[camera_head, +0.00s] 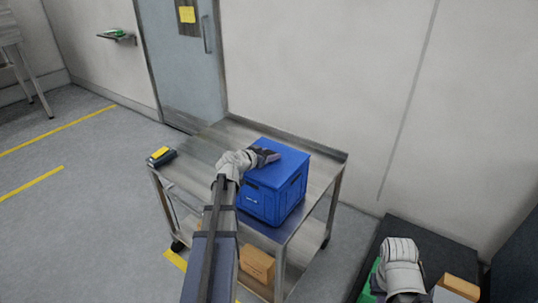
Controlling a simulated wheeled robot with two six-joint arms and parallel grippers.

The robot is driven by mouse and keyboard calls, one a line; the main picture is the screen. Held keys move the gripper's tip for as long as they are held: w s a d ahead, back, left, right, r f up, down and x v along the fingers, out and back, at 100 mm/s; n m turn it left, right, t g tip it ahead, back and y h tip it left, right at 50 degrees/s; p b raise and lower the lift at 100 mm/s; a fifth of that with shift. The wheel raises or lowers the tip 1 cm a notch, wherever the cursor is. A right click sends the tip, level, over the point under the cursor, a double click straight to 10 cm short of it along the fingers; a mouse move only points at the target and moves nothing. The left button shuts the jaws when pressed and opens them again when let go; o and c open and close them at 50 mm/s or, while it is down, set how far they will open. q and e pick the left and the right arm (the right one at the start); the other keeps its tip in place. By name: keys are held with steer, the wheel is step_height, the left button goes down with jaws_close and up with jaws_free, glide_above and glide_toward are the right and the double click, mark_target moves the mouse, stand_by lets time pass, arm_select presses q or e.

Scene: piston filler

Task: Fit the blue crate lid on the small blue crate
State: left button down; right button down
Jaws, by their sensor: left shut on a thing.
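The small blue crate (262,202) stands on the metal cart, towards its right end. The blue crate lid (296,163) lies over the top of the crate, roughly in line with it. I cannot tell whether it is fully seated all round. My left gripper (268,155) reaches over the cart and is shut on the lid near its left back edge. The gripper covers part of the lid. My right arm shows at the bottom right, away from the crate, and its gripper fingers are not in view.
The metal cart (207,150) stands by the wall and door. A dark device with a yellow top (161,156) lies at its left corner. A cardboard box (257,264) is on the lower shelf. A dark surface at lower right holds another box (459,287).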

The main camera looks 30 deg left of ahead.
arm_select(q)
steer(key=shift+c, duration=0.6)
jaws_free()
steer(key=shift+o, duration=0.6)
steer(key=shift+r, duration=0.2)
step_height(320, 180, up, 7)
steer(key=p, duration=0.7)
steer(key=shift+f, duration=0.1)
